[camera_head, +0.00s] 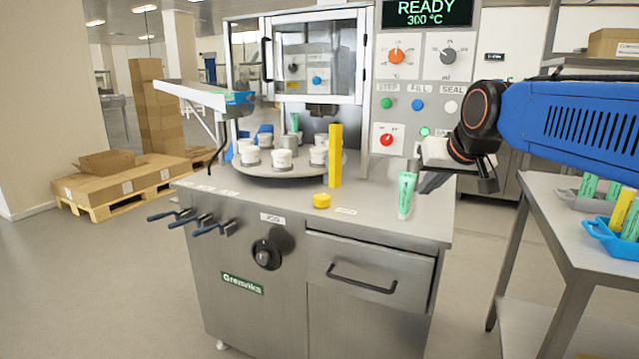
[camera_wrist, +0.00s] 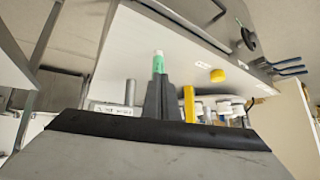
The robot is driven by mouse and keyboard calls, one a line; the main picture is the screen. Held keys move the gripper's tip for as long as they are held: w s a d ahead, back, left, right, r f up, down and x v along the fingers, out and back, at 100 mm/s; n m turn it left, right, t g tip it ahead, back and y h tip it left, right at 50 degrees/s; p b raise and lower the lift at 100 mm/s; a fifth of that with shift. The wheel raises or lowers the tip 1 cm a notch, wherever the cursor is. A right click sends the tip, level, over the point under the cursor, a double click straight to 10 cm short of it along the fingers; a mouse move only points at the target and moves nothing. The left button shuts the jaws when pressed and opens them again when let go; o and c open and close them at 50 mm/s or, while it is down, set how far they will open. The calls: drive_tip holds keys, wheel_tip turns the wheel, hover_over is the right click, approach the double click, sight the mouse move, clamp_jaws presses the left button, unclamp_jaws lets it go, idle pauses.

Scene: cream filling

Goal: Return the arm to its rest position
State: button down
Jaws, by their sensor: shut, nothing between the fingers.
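My arm reaches in from the right in the head view. My gripper (camera_head: 428,186) is above the right end of the steel counter (camera_head: 375,220), close to a green tube (camera_head: 407,194). In the wrist view my gripper (camera_wrist: 160,84) shows its dark fingers shut together with nothing between them. The green tube stands upright on the counter and shows just past the fingertips in the wrist view (camera_wrist: 158,62). The fingers hide its lower part there, and I cannot tell whether they touch it.
A turntable (camera_head: 285,172) with white cups, a yellow post (camera_head: 335,155) and a yellow cap (camera_head: 321,200) are left of the tube. The control panel (camera_head: 412,90) rises behind. A side table (camera_head: 570,225) with a blue tray (camera_head: 612,238) is at the right. Open floor lies in front.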

drive_tip(key=s+d+f+g, duration=0.2)
drive_tip(key=s+f, duration=1)
drive_tip(key=s, duration=0.1)
drive_tip(key=s+d+f+g+h, duration=0.1)
drive_tip(key=s+d+f+g, duration=0.1)
drive_tip(key=s+f, duration=1)
drive_tip(key=shift+s+d, duration=0.5)
drive_tip(key=shift+s, duration=0.5)
